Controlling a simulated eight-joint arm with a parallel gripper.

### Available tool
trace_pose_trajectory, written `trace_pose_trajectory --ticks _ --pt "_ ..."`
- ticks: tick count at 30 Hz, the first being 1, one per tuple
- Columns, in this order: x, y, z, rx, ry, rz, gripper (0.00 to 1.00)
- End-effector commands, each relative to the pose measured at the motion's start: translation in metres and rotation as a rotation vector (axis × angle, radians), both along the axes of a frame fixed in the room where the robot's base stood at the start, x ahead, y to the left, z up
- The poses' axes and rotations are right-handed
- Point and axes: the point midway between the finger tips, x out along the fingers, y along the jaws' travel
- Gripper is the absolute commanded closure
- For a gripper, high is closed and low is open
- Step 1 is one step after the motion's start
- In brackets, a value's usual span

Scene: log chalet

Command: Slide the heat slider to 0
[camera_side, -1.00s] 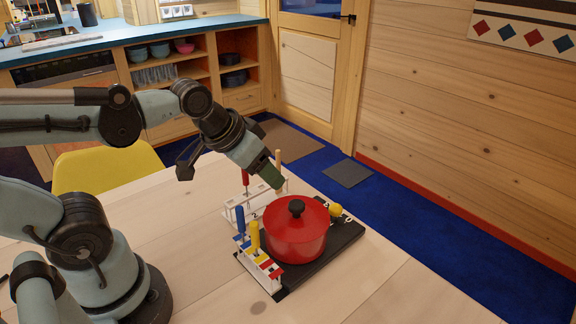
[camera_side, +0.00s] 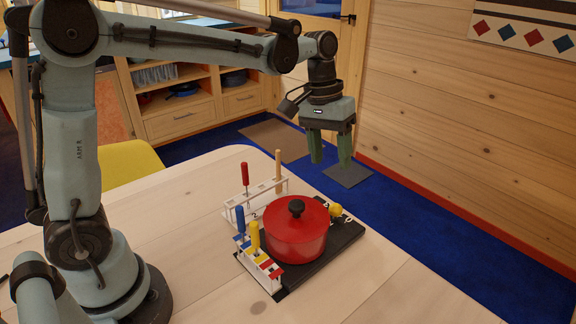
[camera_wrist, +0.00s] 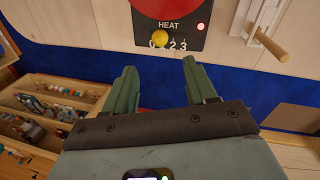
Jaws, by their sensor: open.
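The heat slider's yellow knob (camera_side: 336,210) sits at the far end of a black plate (camera_side: 322,262), beside a red pot (camera_side: 295,240). In the wrist view the knob (camera_wrist: 160,39) is at the left part of the 0–3 scale under the word HEAT. It covers the place between the 0 and the 2, so it looks near 1. My gripper (camera_side: 331,162) is open and empty, fingers pointing down, above and beyond the knob. In the wrist view my gripper's fingers (camera_wrist: 160,68) are spread on either side below the knob, apart from it.
A red lamp (camera_wrist: 201,26) shows right of HEAT. A white rack (camera_side: 256,194) holds a red-handled tool and a wooden stick (camera_side: 278,168). A nearer rack (camera_side: 262,274) holds blue-handled and yellow-handled tools. The table right of the plate is clear.

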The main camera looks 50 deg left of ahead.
Motion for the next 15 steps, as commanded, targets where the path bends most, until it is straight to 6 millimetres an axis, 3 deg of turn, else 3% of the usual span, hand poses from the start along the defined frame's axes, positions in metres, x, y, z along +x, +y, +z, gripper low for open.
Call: trace_pose_trajectory --ticks 5,15 --pt "0.001 -0.003 -0.017 0.000 0.000 -0.001 0.44" --pt "0.003 -0.014 -0.074 0.000 -0.001 -0.002 0.44"
